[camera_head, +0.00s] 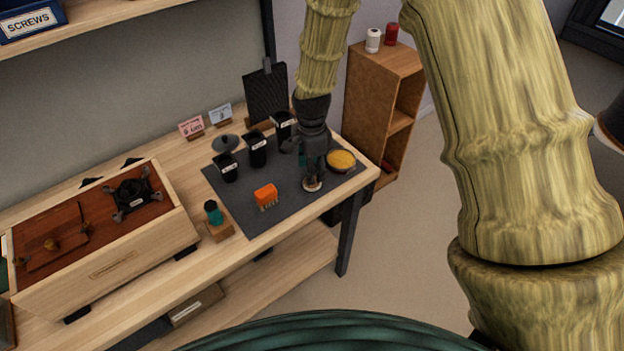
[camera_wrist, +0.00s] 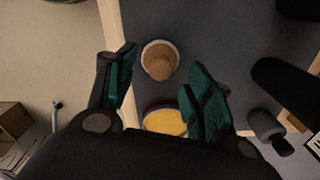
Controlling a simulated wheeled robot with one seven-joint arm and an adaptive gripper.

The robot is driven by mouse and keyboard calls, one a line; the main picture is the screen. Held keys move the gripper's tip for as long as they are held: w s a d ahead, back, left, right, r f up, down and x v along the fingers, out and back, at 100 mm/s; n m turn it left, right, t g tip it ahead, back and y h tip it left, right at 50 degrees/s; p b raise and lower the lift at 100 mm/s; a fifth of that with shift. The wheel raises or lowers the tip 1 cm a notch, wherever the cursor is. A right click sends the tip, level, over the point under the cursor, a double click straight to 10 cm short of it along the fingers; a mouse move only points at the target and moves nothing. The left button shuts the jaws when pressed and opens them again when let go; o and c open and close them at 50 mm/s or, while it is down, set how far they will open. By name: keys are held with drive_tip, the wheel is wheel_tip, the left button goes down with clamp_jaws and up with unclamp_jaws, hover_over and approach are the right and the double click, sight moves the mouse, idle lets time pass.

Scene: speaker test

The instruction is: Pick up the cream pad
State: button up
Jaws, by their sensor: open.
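A small round cream piece (camera_head: 313,185), which looks like the cream pad, lies on the dark mat (camera_head: 237,194) just below my gripper (camera_head: 313,172). In the wrist view a round tan piece with a pale rim (camera_wrist: 160,61) shows between and just beyond the fingertips; it appears to be the same piece. My gripper points down with its two green-padded fingers (camera_wrist: 159,66) apart and nothing held between them. Whether a fingertip touches the piece cannot be told. The fingers hide part of its surroundings in the head view.
A round dish with yellow contents (camera_head: 341,160) stands close right of my gripper. An orange block (camera_head: 266,195) lies to the left. Several black cups (camera_head: 257,149) stand behind. A teal-topped bottle (camera_head: 213,212) and wooden box (camera_head: 110,260) are further left. The mat's front is clear.

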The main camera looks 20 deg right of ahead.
drive_tip(key=shift+f+p, duration=0.45)
drive_tip(key=shift+f, duration=1.3)
drive_tip(key=c, duration=1.1)
